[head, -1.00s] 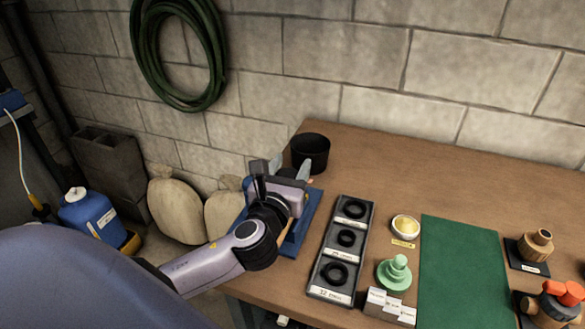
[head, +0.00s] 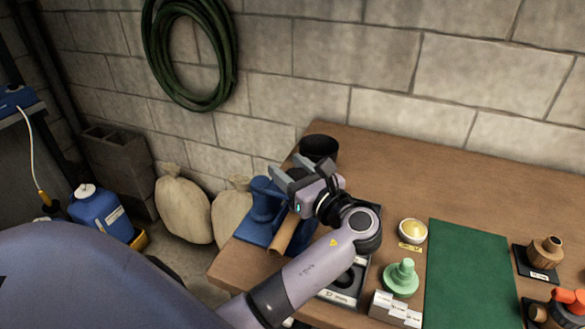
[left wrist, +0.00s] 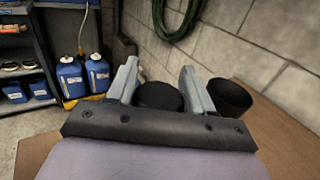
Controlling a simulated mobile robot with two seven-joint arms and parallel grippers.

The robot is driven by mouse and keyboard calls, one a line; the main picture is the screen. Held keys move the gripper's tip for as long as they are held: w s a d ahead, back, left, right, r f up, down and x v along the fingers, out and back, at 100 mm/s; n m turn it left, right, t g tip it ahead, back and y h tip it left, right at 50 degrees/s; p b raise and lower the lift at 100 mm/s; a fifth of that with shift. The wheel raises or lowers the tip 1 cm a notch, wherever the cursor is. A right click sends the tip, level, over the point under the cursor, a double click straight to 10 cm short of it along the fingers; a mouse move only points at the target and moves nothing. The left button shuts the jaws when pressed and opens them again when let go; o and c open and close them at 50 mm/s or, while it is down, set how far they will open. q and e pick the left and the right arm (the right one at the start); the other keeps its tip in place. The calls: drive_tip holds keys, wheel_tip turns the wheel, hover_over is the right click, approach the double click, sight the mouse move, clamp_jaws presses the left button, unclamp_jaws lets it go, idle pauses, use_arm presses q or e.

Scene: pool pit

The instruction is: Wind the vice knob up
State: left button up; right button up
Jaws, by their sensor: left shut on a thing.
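The blue vice (head: 262,203) stands at the left end of the wooden bench in the head view, partly hidden by my left gripper. A wooden cylinder (head: 287,236) shows at its front, below the gripper. My left gripper (head: 288,170) is over the vice, its fingers pointing up and left in the picture. In the left wrist view a round black knob (left wrist: 158,97) sits between the two grey fingers, and the gripper is shut on it. In the head view the knob is hidden behind the gripper. My right gripper is not in view.
A black cup (head: 319,148) stands close behind the gripper, by the wall. My left forearm covers most of the ring tray (head: 340,289). A yellow-filled bowl (head: 413,231), a green stepped piece (head: 401,278) and a green mat (head: 468,275) lie to the right.

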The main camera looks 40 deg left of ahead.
use_arm(q)
drive_tip(key=n+g, duration=0.1)
drive_tip(key=g, duration=0.1)
drive_tip(key=n+g, duration=0.2)
drive_tip(key=g, duration=0.1)
drive_tip(key=s+n+g, duration=0.1)
drive_tip(key=g, duration=0.1)
drive_tip(key=shift+f+n+y, duration=0.3)
drive_tip(key=shift+f+y, duration=0.1)
drive_tip(key=shift+g, duration=0.4)
drive_tip(key=o, duration=1)
drive_tip(key=shift+w, duration=0.1)
drive_tip(key=shift+a+r, duration=0.1)
drive_tip(key=shift+w, duration=0.1)
